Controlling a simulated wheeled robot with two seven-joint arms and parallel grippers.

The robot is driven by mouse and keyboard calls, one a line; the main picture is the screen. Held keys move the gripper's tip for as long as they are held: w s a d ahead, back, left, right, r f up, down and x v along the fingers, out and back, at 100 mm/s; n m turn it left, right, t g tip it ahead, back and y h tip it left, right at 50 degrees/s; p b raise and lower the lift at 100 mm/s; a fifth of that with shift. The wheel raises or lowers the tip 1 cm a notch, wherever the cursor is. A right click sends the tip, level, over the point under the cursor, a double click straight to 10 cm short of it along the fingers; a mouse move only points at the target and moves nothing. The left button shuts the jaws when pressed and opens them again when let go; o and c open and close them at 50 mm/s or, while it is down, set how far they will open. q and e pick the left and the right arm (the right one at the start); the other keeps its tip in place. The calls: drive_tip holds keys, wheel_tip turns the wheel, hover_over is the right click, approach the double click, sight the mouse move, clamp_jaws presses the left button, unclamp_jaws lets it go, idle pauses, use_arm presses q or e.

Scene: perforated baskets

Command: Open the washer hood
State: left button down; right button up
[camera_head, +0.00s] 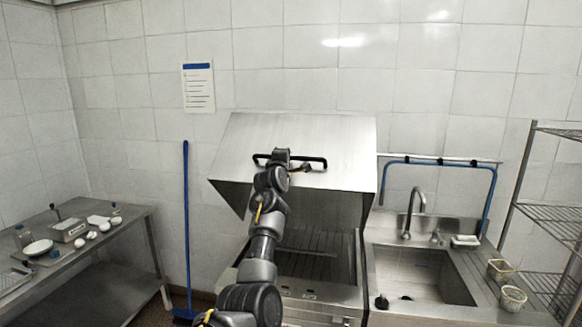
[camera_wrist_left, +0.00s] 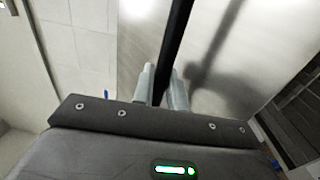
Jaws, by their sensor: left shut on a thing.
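The washer hood (camera_head: 340,135) is a steel box cover. It stands raised above the washer body (camera_head: 330,290), with its front face tilted back and the dark interior (camera_head: 305,262) visible below it. A black bar handle (camera_head: 316,161) runs across the hood's face. My left gripper (camera_head: 280,160) is at the handle's middle. In the left wrist view, the fingers of my left gripper (camera_wrist_left: 161,86) close around the black handle (camera_wrist_left: 178,35), with the steel hood (camera_wrist_left: 232,50) behind it. My left arm hides part of the hood and washer. My right gripper is not in view.
A sink (camera_head: 425,275) with a faucet (camera_head: 413,205) adjoins the washer on the right, and a wire shelf (camera_head: 555,212) stands beyond. A steel table (camera_head: 95,245) with dishes is at left. A blue-handled pole (camera_head: 187,215) leans on the wall.

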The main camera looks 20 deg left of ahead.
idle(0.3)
use_arm(q)
drive_tip(key=c, duration=1.5)
unclamp_jaws()
drive_tip(key=shift+s+d+f+b, duration=0.15)
drive_tip(key=shift+s+f+b, duration=0.1)
drive_tip(key=shift+s+b, duration=0.3)
drive_tip(key=b+v, duration=0.3)
drive_tip(key=v, duration=0.6)
drive_tip(key=shift+s+r+b, duration=0.2)
drive_tip(key=shift+s+b, duration=0.15)
drive_tip(key=shift+b, duration=0.05)
drive_tip(key=shift+d, duration=0.1)
drive_tip(key=shift+f, duration=0.1)
